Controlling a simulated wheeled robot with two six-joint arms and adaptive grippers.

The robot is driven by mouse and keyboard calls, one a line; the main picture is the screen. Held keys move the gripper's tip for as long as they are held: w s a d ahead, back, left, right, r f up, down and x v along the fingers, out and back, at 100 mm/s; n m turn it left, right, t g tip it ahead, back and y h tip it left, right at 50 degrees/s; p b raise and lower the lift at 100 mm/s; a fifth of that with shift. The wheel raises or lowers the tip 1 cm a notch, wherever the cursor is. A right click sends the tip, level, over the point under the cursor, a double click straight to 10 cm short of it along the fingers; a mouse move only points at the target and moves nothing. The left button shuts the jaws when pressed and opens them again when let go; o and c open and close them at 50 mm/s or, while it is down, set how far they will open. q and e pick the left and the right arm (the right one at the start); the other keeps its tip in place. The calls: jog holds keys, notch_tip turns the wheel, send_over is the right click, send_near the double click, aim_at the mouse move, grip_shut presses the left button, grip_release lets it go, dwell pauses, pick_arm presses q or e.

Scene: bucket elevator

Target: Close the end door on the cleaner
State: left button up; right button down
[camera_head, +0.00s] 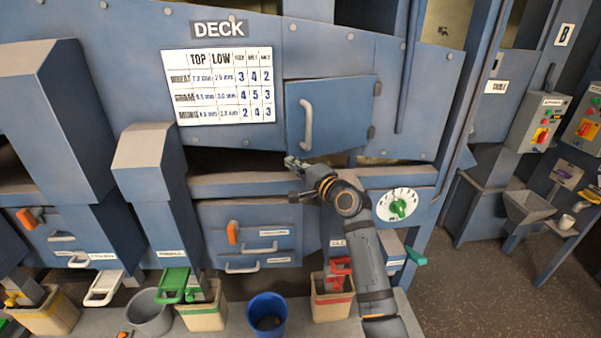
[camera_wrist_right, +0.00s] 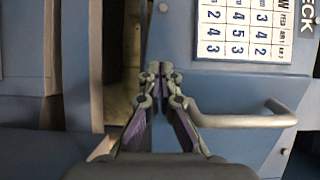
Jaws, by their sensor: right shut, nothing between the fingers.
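The end door (camera_head: 345,105) is a blue panel right of the printed chart, with a pale upright handle (camera_head: 306,125) near its left edge and dark hinges at its right edge. How far it stands off the frame is hard to tell. My right gripper (camera_head: 292,162) is shut and empty just below the door's lower left corner. In the wrist view, the right gripper's closed fingertips (camera_wrist_right: 158,68) are by the door's lower edge, with the handle (camera_wrist_right: 245,117) to their right. Contact with the door cannot be made out. My left gripper is not in view.
A dark slot (camera_head: 225,160) runs below the chart (camera_head: 218,86), above a blue ledge (camera_head: 240,185). A white dial with a green knob (camera_head: 398,206) is right of my forearm. Below stand a blue bucket (camera_head: 267,315) and a beige bin (camera_head: 332,300). Open floor lies at right.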

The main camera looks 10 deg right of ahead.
jog(key=shift+m+t+h, duration=0.4)
jog(key=shift+m+h, duration=0.2)
jog(key=shift+h, duration=0.2)
jog(key=x, duration=0.3)
jog(key=d+x, duration=0.1)
jog(key=x, duration=0.5)
jog(key=shift+w+d+b, duration=0.2)
jog(key=shift+w+b, duration=0.1)
jog(key=shift+w, duration=0.35)
jog(key=shift+w+r, duration=0.15)
jog(key=shift+w, duration=0.05)
jog(key=shift+r+t+h, duration=0.3)
jog(key=shift+d+r, duration=0.1)
jog(key=shift+r, duration=0.05)
jog(key=shift+s, duration=0.1)
